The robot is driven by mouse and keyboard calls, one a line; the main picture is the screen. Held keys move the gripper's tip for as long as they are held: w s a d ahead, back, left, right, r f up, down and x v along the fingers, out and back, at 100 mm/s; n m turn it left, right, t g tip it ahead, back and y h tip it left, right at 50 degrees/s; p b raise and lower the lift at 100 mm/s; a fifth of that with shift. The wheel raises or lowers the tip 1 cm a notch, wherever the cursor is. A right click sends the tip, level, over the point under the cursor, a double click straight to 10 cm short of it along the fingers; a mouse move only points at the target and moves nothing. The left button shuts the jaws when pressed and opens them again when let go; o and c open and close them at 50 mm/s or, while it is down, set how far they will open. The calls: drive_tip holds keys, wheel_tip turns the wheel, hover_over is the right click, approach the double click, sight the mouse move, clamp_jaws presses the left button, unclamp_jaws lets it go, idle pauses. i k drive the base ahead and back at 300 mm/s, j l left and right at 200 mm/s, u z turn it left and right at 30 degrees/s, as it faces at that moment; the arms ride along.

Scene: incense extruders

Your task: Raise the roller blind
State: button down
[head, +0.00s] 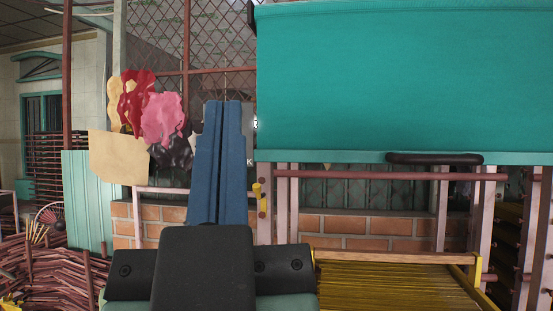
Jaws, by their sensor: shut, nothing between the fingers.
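The roller blind (405,80) is a wide teal sheet across the upper right of the head view, hanging part-way down. Its lower edge is a teal bar (330,156). A dark handle (435,159) is fixed on this bar, right of its middle. Black parts of my own arm stand at the bottom, left of centre, below and left of the blind, and apart from the handle in the picture.
Wavy coloured sheets (163,118) show further left. A yellow slatted frame (395,285) lies below the blind. Pink posts and a low brick wall (345,225) stand behind.

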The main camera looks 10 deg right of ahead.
sight(335, 157)
drive_tip(key=i+l+z, duration=0.1)
drive_tip(key=i, duration=0.8)
drive_tip(key=l+z, duration=0.05)
drive_tip(key=l, duration=0.05)
